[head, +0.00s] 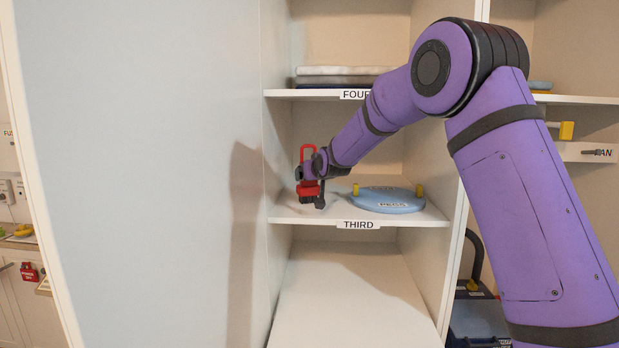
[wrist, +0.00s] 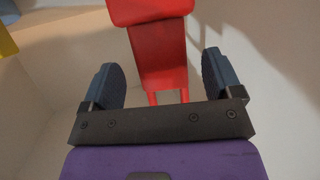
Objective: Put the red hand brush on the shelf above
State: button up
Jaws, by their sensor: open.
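The red hand brush (head: 309,188) stands upright on the shelf labelled THIRD (head: 290,214), near its left side, with its looped handle up. My gripper (head: 320,181) is at the brush, partly in front of it in the head view. In the wrist view the red brush (wrist: 158,55) shows between the two open fingers of my gripper (wrist: 162,78), with gaps on both sides. The shelf above, labelled FOUR with the rest of the label hidden by my arm (head: 300,94), holds flat folded items.
A round light-blue board (head: 385,203) with yellow pegs lies right of the brush on the same shelf. Folded items (head: 340,73) lie on the shelf above. The compartment below looks empty.

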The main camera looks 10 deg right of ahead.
jog(key=v, duration=0.8)
jog(key=s+d+r+g, duration=0.2)
jog(key=s, duration=1)
jog(key=s+d+r+g, duration=0.2)
jog(key=s+r, duration=0.1)
jog(key=s, duration=1)
jog(key=s+d+f+g, duration=0.1)
jog(key=s+f+g, duration=0.1)
jog(key=s, duration=1.1)
jog(key=s+d+f+m+g+h, duration=0.1)
jog(key=s+f, duration=0.4)
jog(key=s, duration=0.8)
jog(key=shift+g, duration=0.7)
